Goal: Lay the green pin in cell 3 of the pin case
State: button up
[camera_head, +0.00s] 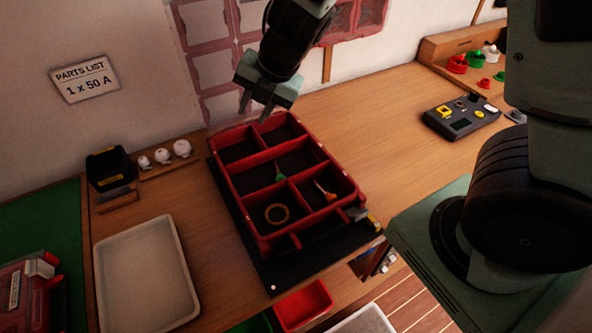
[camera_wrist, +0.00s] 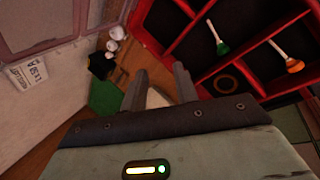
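The red pin case (camera_head: 222,176), divided into several cells, lies on a black mat on the bench; it also shows in the wrist view (camera_wrist: 262,38). The green pin (camera_head: 280,177), green with a pale shaft, lies in the long middle cell, close to a divider; it also shows in the wrist view (camera_wrist: 221,47). I see no readable cell numbers. My gripper (camera_head: 255,114) is open and empty, above the far edge of the case and apart from the pin. Its two fingers (camera_wrist: 160,84) stand apart in the wrist view.
An orange pin (camera_head: 326,192) and a yellowish ring (camera_head: 277,214) lie in the case's front cells. A pale tray (camera_head: 105,260) and black bin (camera_head: 110,168) stand left. A black device (camera_head: 461,116) sits right, with clear bench between it and the case.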

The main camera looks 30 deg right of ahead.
jog(key=s+a+r+m+g+h, duration=0.1)
jog(key=s+a+r+m+g, duration=0.1)
jog(key=s+m, duration=0.8)
jog(key=s+a+r+m+g+h, duration=0.1)
jog(key=s+r+m+g+h, duration=0.1)
jog(key=s+m, duration=0.8)
jog(key=s, duration=0.3)
jog(key=shift+s+a+r, duration=0.25)
jog(key=shift+s+a, duration=0.1)
jog(key=shift+f, duration=0.15)
